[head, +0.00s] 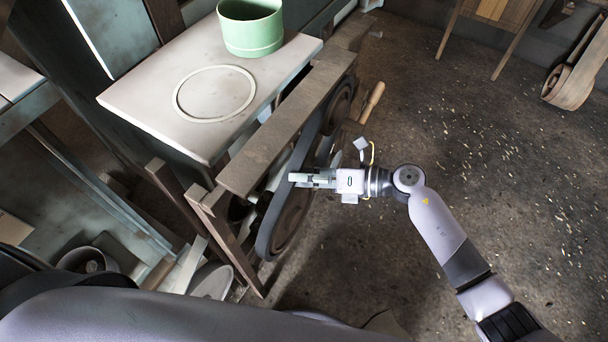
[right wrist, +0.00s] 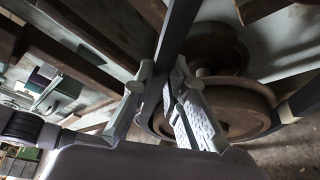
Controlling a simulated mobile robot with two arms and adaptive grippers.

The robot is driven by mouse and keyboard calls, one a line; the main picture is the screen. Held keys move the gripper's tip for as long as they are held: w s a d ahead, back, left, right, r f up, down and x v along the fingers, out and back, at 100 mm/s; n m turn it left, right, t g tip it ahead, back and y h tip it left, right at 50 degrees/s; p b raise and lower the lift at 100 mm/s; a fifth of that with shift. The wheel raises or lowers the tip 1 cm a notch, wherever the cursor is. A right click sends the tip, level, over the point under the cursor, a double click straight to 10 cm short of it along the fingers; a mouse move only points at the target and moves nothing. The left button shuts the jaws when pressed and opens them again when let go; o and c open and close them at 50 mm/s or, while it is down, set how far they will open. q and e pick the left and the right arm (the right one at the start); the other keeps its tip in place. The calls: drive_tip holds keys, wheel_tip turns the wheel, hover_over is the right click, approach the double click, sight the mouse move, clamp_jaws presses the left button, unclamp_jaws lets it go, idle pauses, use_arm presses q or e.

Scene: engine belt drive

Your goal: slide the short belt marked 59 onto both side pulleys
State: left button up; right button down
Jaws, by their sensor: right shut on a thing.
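A dark grey belt (head: 270,225) hangs in a long loop at the side of the wooden frame. No number can be read on it. The near brown pulley (head: 292,217) shows inside its lower end; the far pulley (head: 341,106) is by its upper end. I cannot tell whether the belt is seated in either groove. My right gripper (head: 299,180) is shut on the belt between the pulleys. In the right wrist view, the belt (right wrist: 177,32) passes between the fingers (right wrist: 160,100), beside a brown pulley (right wrist: 235,108). My left gripper is not in view.
A wooden beam (head: 270,140) runs above the pulleys, beside a pale tabletop (head: 150,110) bearing a green pot (head: 251,30) and a thin pale ring (head: 180,110). A wooden handle (head: 372,103) sticks out near the far pulley. The floor (head: 450,130) to the right is mostly open.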

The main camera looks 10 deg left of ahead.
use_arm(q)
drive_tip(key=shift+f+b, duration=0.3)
use_arm(e)
drive_tip(key=shift+f, duration=0.3)
drive_tip(key=c, duration=1.5)
unclamp_jaws()
drive_tip(key=shift+c, duration=0.2)
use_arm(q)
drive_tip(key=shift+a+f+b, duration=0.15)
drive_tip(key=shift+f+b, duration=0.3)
use_arm(e)
drive_tip(key=s+f+v, duration=0.2)
drive_tip(key=s+v, duration=0.1)
drive_tip(key=v, duration=1.4)
drive_tip(key=shift+d, duration=0.4)
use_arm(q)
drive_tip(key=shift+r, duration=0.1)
